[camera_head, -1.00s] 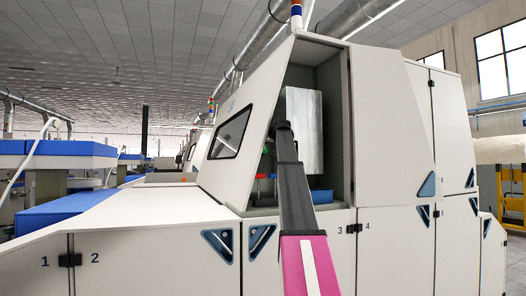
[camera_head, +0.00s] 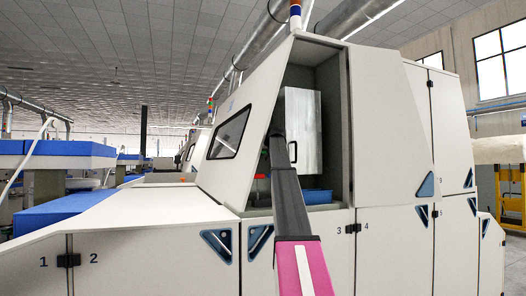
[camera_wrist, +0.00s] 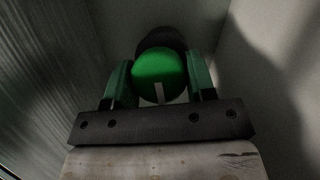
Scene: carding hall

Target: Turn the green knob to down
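The green knob (camera_wrist: 159,72) is round and fills the middle of the wrist view. A pale mark on its face points to the bottom of that picture, with a slight tilt. The two green fingers of my gripper (camera_wrist: 160,80) lie along its left and right sides, with no clear gap, so my gripper looks shut on it. A dark round part (camera_wrist: 161,38) shows behind the knob. In the head view my gripper (camera_head: 276,142) is inside the open bay of the pale machine (camera_head: 346,130), and the knob is hidden behind it.
A blue tray (camera_head: 318,197) sits low in the bay to the right of my arm. A small red part (camera_head: 261,177) shows to its left. A shiny metal box (camera_head: 305,125) stands just right of my gripper. The slanted windowed panel (camera_head: 231,132) is on the left.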

